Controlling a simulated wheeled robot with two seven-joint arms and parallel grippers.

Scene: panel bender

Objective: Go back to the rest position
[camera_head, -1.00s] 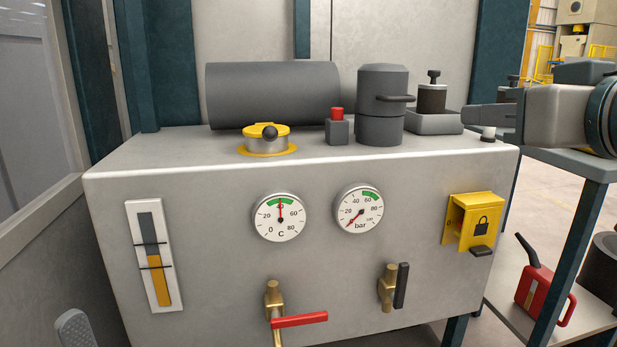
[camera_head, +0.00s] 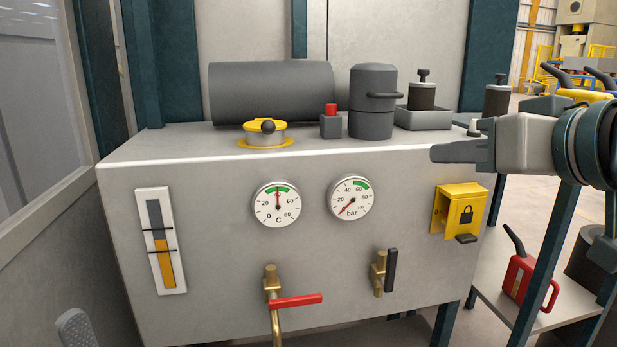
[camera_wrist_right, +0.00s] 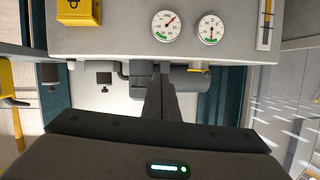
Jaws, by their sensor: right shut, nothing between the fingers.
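My right gripper (camera_head: 437,153) comes in from the right in the head view, in front of the right part of the grey tank unit (camera_head: 240,170). Its fingers are shut and empty, pointing left, above the yellow lock box (camera_head: 459,211). In the right wrist view the closed fingers (camera_wrist_right: 159,85) point towards the tank unit, which appears upside down with its two gauges. My left gripper is not in either view.
On the tank top stand a yellow-rimmed filler cap (camera_head: 265,134), a red button (camera_head: 331,110), a grey cylinder (camera_head: 372,100) and a tray (camera_head: 424,118). A red-handled valve (camera_head: 295,301) sticks out in front. A red can (camera_head: 528,280) sits on a shelf at right.

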